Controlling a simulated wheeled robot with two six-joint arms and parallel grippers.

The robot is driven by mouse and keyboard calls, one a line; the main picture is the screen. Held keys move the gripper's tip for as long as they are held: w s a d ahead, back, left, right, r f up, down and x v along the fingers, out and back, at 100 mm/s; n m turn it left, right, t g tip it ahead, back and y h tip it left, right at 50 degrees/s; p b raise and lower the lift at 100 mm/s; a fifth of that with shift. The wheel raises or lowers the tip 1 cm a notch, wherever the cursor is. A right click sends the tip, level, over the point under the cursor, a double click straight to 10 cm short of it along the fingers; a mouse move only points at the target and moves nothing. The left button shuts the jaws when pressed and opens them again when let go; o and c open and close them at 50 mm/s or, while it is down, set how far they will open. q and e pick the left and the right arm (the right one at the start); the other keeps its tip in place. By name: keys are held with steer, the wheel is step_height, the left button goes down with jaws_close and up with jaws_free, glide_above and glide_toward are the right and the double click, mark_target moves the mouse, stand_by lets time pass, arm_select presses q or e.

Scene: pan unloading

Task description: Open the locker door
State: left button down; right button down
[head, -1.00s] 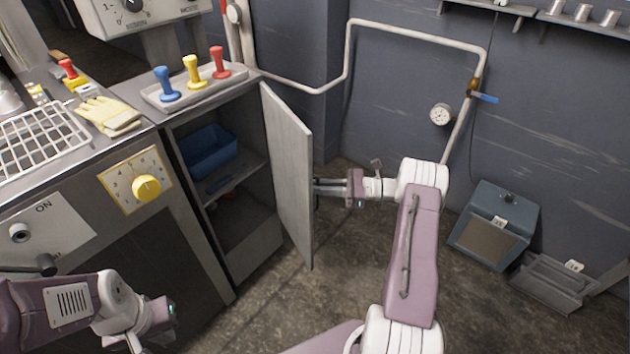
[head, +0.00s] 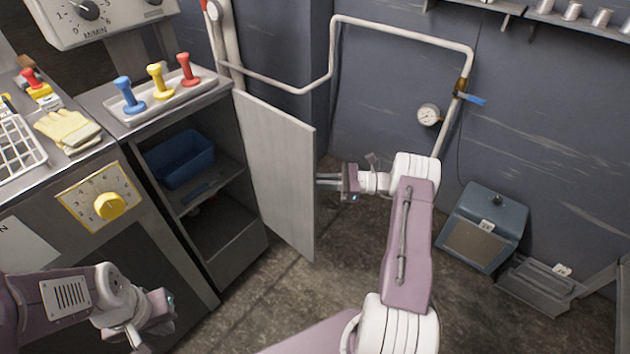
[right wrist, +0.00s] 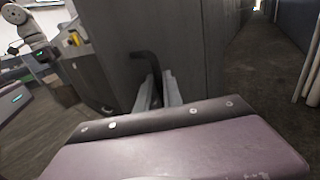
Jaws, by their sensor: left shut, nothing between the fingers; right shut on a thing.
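The grey locker door (head: 280,170) stands open, swung out to the right of the locker (head: 225,235). Its inner face shows in the head view. My right gripper (head: 322,182) is at the door's free edge, on its outer side. In the right wrist view the dark bent handle (right wrist: 146,62) on the door's outer face (right wrist: 195,45) sits between my right gripper's fingers (right wrist: 158,92), which are shut on it. The door hides the handle in the head view. My left gripper (head: 165,305) is shut and empty at the lower left, away from the door.
A blue bin (head: 180,160) stands on the locker's upper shelf. A tray (head: 160,105) with blue, yellow and red stamps and a pair of gloves (head: 68,130) lie on top. A grey-blue box (head: 485,225) stands by the right wall. Floor in front of the locker is clear.

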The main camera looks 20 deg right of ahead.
steer(key=c, duration=1.5)
jaws_free()
steer(key=shift+w+a, duration=0.1)
steer(key=p+v, duration=0.1)
steer(key=v, duration=0.8)
